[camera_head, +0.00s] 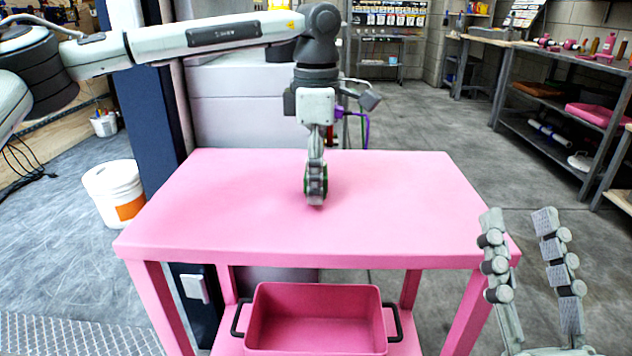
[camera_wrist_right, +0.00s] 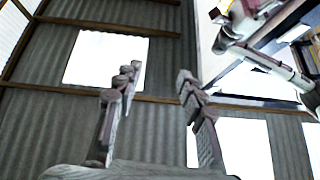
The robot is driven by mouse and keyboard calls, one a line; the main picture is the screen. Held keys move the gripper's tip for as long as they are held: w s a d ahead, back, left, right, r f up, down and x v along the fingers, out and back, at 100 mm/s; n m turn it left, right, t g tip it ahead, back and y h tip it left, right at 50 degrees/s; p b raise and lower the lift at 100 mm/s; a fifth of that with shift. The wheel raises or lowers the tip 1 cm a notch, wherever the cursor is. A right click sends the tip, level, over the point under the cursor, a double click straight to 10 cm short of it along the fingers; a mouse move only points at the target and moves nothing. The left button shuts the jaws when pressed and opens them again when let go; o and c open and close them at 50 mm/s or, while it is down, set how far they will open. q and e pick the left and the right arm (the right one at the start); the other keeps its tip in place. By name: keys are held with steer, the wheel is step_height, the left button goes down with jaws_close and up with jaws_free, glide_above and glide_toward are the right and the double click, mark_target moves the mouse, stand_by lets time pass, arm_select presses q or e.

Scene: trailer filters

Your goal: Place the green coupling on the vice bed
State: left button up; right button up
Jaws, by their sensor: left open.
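The green coupling (camera_head: 325,181) shows as a small green edge on the pink table (camera_head: 230,215), mostly hidden behind the fingers of my left gripper (camera_head: 316,196). My left gripper points straight down at the coupling and is seen edge-on; its jaws are open. Whether the fingers touch the coupling is hidden. My right gripper (camera_head: 522,225) is open and empty at the lower right, fingers pointing up, beside the table's right edge. It also shows open and empty in the right wrist view (camera_wrist_right: 158,85). No vice bed can be made out with certainty.
The rest of the table top is bare. A pink bin (camera_head: 315,318) with dark handles sits below it. A white bucket (camera_head: 113,192) stands at left. A workbench (camera_head: 575,62) with pink items, one vice-like (camera_head: 605,48), and a shelf below stands at the back right.

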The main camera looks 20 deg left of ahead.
arm_select(q)
steer(key=c, duration=1.3)
steer(key=shift+r, duration=0.55)
steer(key=shift+c, duration=0.2)
steer(key=r, duration=0.2)
steer(key=r+p, duration=0.1)
steer(key=shift+s+a+r, duration=0.25)
steer(key=shift+r, duration=0.1)
steer(key=s+a+r, duration=0.6)
steer(key=s+a, duration=0.1)
steer(key=s, duration=0.1)
steer(key=shift+s+a, duration=0.2)
arm_select(e)
steer(key=shift+w+a+f+g, duration=0.15)
steer(key=shift+f+g, duration=0.25)
steer(key=shift+f, duration=0.05)
steer(key=shift+w+a+f+g, duration=0.2)
steer(key=shift+f+g, duration=0.2)
steer(key=shift+f, duration=0.1)
steer(key=shift+w+a+f+g, duration=0.15)
steer(key=shift+f+g, duration=0.25)
steer(key=shift+f, duration=0.05)
